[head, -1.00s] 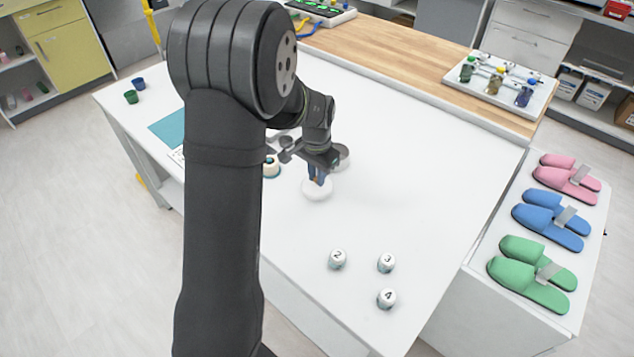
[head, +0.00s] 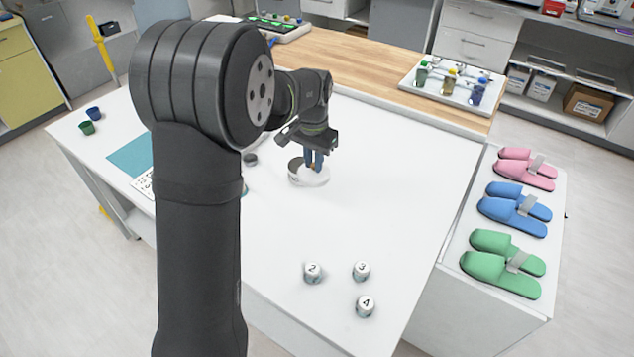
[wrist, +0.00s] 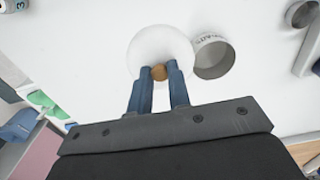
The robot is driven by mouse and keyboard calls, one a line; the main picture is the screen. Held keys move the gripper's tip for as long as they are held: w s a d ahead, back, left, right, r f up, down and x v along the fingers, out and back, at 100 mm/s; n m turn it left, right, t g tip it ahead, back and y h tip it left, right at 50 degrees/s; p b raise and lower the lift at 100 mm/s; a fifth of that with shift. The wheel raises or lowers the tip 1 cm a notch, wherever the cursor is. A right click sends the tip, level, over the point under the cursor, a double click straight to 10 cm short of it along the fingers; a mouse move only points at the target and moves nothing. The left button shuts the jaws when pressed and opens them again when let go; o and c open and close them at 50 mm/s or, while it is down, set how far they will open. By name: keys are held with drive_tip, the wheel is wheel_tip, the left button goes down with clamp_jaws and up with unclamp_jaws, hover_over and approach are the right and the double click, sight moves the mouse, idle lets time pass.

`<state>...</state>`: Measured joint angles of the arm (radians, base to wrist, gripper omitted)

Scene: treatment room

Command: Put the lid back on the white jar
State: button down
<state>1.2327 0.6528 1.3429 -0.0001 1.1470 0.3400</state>
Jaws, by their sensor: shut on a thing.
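The lid is a round white disc with a small wooden knob (wrist: 159,72). My gripper (wrist: 160,73) is shut on this knob, one blue finger on each side. In the head view, my gripper (head: 314,166) and the lid (head: 318,180) are over the white table. The open jar (wrist: 213,58) is beside the lid in the wrist view, with lettering on its wall and its grey inside showing. The lid's edge hides or meets part of its rim; I cannot tell whether they touch. In the head view the jar (head: 295,167) is partly hidden at the lid's left.
Small numbered jars (head: 362,271) stand at the table's front. A dark round item (head: 250,159) is left of the jar, partly behind my arm. A bottle tray (head: 453,84) stands on the wooden shelf. The table's right side is clear.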

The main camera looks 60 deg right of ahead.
drive_tip(key=w+d, duration=0.6)
drive_tip(key=w, duration=0.3)
drive_tip(key=shift+s+f, duration=0.2)
drive_tip(key=shift+f, duration=2.7)
drive_tip(key=shift+f, duration=0.15)
drive_tip(key=c, duration=0.8)
unclamp_jaws()
wheel_tip(320, 180, up, 7)
idle(0.4)
clamp_jaws()
